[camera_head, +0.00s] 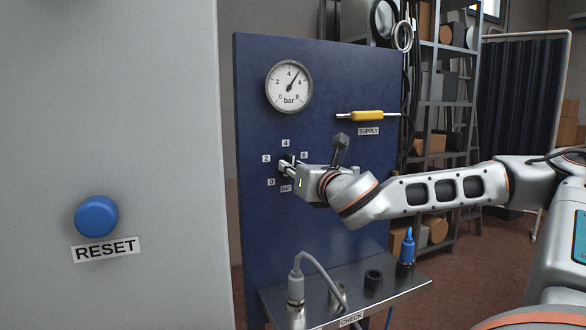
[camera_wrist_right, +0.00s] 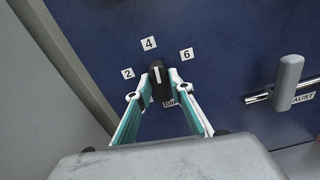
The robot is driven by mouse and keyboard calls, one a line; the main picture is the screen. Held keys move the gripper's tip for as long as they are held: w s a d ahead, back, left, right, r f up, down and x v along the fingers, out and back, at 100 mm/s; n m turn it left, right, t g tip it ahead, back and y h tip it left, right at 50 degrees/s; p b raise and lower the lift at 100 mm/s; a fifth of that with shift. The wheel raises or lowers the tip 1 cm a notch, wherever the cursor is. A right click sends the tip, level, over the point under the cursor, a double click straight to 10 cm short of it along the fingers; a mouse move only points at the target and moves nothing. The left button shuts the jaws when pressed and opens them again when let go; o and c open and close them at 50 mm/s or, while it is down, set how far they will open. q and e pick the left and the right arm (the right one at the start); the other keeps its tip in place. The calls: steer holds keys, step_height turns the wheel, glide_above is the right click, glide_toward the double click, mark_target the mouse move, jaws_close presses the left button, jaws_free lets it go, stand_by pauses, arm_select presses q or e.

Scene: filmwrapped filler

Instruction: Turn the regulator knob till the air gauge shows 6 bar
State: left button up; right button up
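The round air gauge (camera_head: 289,87) is on the upper part of the blue panel. Its needle points up and right, between 4 and 6, at about 5 bar. In the head view the knob (camera_head: 287,159) is mostly hidden by my right gripper (camera_head: 284,165). In the right wrist view my right gripper (camera_wrist_right: 159,86) has one fingertip on each side of the knob and looks closed on it. My left gripper is out of view.
A yellow SUPPLY handle (camera_head: 368,115) lies level at the upper right of the panel. A grey exhaust lever (camera_head: 341,148) is close above my right wrist. Below is a metal shelf (camera_head: 388,288) with plugs. A grey wall with a blue RESET button (camera_head: 96,216) fills the left.

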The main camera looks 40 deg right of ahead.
jaws_close()
steer(key=m+b, duration=0.2)
steer(key=m, duration=0.3)
steer(key=shift+d+m+b, duration=0.1)
steer(key=shift+m+b, duration=0.2)
steer(key=shift+b, duration=0.1)
steer(key=o, duration=0.6)
jaws_free()
step_height(320, 180, up, 10)
